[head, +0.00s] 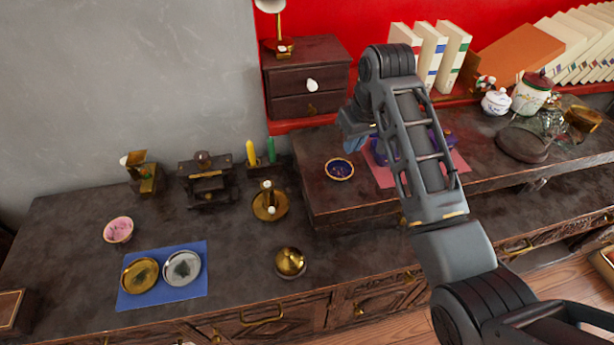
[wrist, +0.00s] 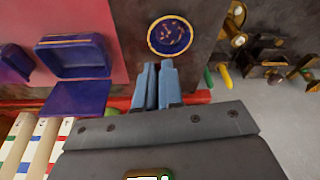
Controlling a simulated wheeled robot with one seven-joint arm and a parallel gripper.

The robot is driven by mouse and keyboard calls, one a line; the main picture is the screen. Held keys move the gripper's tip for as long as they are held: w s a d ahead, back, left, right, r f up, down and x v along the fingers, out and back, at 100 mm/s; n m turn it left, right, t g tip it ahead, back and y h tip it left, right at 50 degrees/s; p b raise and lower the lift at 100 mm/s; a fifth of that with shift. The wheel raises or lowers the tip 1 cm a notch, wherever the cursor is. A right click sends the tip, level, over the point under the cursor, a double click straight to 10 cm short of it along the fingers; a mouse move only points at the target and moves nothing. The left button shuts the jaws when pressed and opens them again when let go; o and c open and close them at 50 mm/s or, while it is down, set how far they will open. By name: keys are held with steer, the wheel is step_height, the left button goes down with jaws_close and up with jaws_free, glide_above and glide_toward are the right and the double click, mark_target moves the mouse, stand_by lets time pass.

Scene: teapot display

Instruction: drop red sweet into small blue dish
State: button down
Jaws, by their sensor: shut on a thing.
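The small blue dish (head: 340,169) has a gold rim and stands on the raised dark counter. In the wrist view the dish (wrist: 170,36) shows small reddish marks inside, which may be its pattern. My gripper (head: 352,128) is above the counter, behind and above the dish in the head view. In the wrist view the gripper's blue fingers (wrist: 157,84) are close together, apart from the dish and pointing toward it. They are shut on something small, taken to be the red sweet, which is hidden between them.
An open purple box (wrist: 75,58) stands on a pink mat (head: 463,162) beside the dish, partly hidden by my arm. A small drawer chest (head: 310,85) stands behind. Yellow and green candles (head: 252,152) and brass pieces stand left. Books (head: 428,50) line the back.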

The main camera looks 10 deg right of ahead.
mark_target(344, 172)
steer(key=f, duration=0.3)
steer(key=shift+a+f, duration=0.2)
steer(key=shift+f, duration=0.05)
steer(key=shift+d+f, duration=0.1)
steer(key=shift+f, duration=1.1)
steer(key=c, duration=1.2)
jaws_free()
steer(key=shift+b+v, duration=0.45)
steer(key=shift+v, duration=3.5)
